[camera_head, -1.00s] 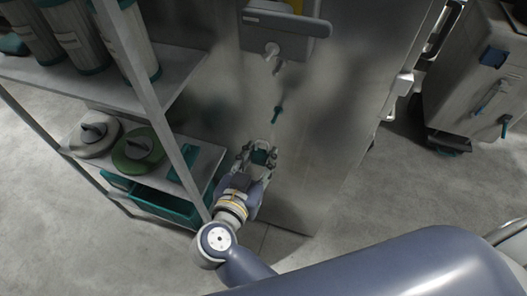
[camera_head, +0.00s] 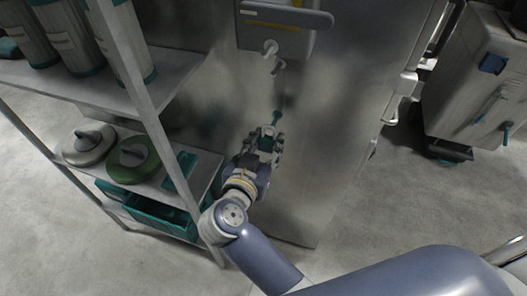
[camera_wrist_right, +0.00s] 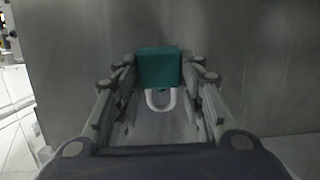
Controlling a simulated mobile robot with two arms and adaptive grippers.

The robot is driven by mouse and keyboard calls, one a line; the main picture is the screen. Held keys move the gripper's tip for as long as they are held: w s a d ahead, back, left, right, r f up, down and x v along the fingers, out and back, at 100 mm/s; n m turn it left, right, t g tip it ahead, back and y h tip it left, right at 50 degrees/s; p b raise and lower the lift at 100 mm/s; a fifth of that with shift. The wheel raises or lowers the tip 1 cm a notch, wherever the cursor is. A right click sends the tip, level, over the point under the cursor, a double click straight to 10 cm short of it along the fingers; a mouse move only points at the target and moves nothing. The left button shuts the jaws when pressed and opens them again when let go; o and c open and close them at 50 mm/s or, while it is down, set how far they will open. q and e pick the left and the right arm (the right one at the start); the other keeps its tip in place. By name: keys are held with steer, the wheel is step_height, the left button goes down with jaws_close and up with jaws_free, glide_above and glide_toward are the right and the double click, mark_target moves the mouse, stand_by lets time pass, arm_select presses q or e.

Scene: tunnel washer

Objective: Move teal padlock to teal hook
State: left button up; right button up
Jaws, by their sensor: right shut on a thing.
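The teal padlock (camera_head: 266,144) is between the fingers of my right gripper (camera_head: 264,142), in front of the grey metal panel. In the right wrist view the teal padlock body (camera_wrist_right: 160,68) sits between the fingertips, with its pale shackle (camera_wrist_right: 160,100) toward the palm. My right gripper is shut on it. The teal hook (camera_head: 277,116) is on the panel, just above the gripper in the head view. A small gap seems to lie between them, but I cannot judge its depth. My left gripper is not in view.
A grey handle unit (camera_head: 285,20) and a pale hook (camera_head: 271,48) are higher on the panel. A grey cart (camera_head: 480,80) is at right.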

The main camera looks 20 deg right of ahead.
mark_target(270, 136)
steer(key=shift+w+d+b, duration=0.3)
steer(key=shift+w+d, duration=0.05)
steer(key=shift+w, duration=0.1)
steer(key=shift+b+x, duration=0.65)
steer(key=shift+x, duration=0.35)
steer(key=shift+w+d+r, duration=0.1)
steer(key=shift+w+r, duration=0.1)
steer(key=shift+w+d+f+p, duration=0.2)
steer(key=shift+w+f+p, duration=0.15)
steer(key=shift+p, duration=0.5)
steer(key=shift+f+p, duration=0.25)
steer(key=shift+p, duration=0.1)
steer(key=shift+d, duration=0.1)
steer(key=o, duration=1.2)
